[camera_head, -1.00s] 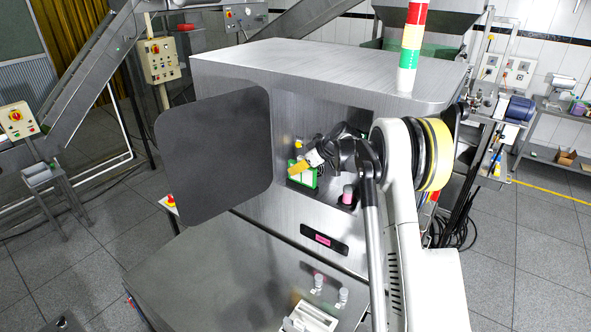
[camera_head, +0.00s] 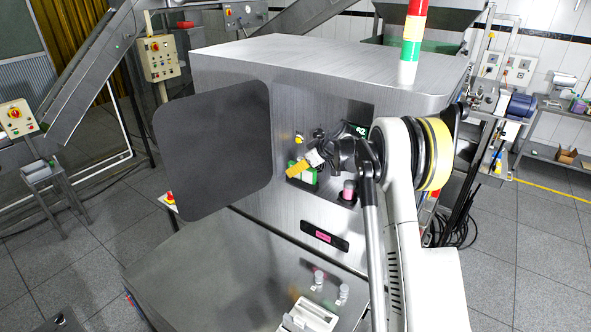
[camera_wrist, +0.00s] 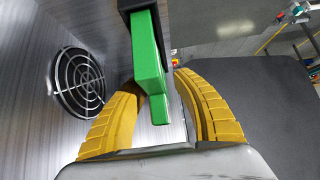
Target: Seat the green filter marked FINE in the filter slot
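A green filter (camera_head: 311,177) stands inside the open machine chamber, partly hidden by my gripper. In the wrist view the green piece (camera_wrist: 147,60) hangs from a dark holder at the top and reaches down between my fingers. Its marking does not show, and I cannot tell how fully it sits in a slot. My gripper (camera_wrist: 165,110) has yellow ridged fingers spread apart, with visible gaps on both sides of the green piece. In the head view my gripper (camera_head: 303,168) is at the chamber's left side, in front of the green filter.
The dark chamber door (camera_head: 212,150) stands open to the left. A pink-and-white cylinder (camera_head: 348,190) stands at the chamber's right. A round vent (camera_wrist: 78,80) is on the metal wall. Small cylinders (camera_head: 318,280) and a white tray (camera_head: 308,317) sit on the lower front surface.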

